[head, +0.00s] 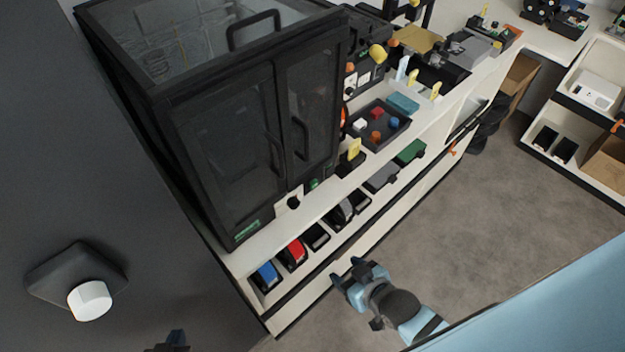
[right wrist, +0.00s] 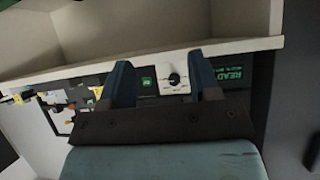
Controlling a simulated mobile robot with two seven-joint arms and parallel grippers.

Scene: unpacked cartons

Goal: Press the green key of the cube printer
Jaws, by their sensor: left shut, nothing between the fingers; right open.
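The cube printer (head: 245,120) is a large black cabinet with two glazed doors on the white counter, at the left of the head view. Its small green key (head: 314,184) is low on the front, right of a black knob; the green key also shows in the right wrist view (right wrist: 148,82), between my fingers in the picture. My right gripper (head: 346,271) is open and empty, in front of the counter and apart from the key. It also shows in the right wrist view (right wrist: 161,78). My left gripper (head: 176,338) is shut, partly cut off at the bottom edge.
The black knob (head: 293,202) and a green READY display (right wrist: 236,72) are also on the printer front. Bins (head: 292,254) sit below the counter. A tray (head: 391,133) with coloured cubes is right of the printer. The floor (head: 480,210) is clear.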

